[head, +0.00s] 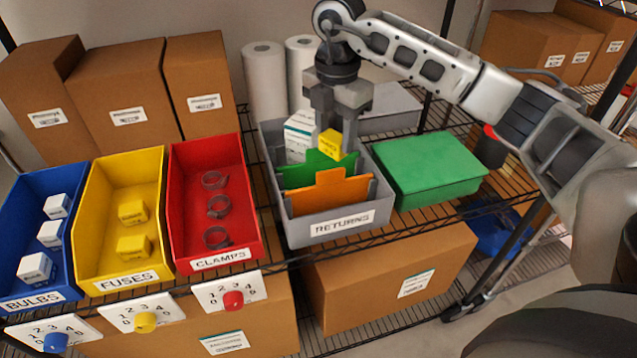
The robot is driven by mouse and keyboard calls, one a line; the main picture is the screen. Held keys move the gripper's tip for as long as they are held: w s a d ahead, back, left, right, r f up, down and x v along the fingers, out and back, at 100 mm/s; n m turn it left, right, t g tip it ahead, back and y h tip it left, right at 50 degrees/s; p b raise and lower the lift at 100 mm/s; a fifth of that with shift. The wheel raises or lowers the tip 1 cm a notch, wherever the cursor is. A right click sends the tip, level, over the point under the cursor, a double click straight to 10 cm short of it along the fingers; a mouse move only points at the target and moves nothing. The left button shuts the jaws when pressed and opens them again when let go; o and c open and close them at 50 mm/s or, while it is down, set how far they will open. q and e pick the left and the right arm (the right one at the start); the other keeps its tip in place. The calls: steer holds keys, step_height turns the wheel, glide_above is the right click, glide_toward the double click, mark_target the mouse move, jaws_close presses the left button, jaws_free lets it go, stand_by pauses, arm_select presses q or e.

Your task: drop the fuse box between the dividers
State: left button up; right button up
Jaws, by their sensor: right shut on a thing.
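A small yellow fuse box (329,144) is held by my right gripper (338,128), which is shut on it over the grey returns bin (332,226). In the bin stand a green divider (308,174) and, nearer the front, an orange divider (325,193). The fuse box appears just behind or above the green divider's top edge; its exact height is hard to tell. A white box (300,134) stands at the back left of the bin. My left gripper is not in view.
Blue bulbs bin (60,269), yellow fuses bin (97,215) with two yellow boxes, and red clamps bin (185,172) with rings stand left of the returns bin. A green-lidded box (428,166) stands close on its right. Cardboard boxes and paper rolls (264,80) stand behind.

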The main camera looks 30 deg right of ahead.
steer(key=o, duration=1.1)
steer(key=shift+c, duration=0.2)
step_height(320, 180, up, 12)
steer(key=p, duration=0.1)
steer(key=shift+s, duration=0.1)
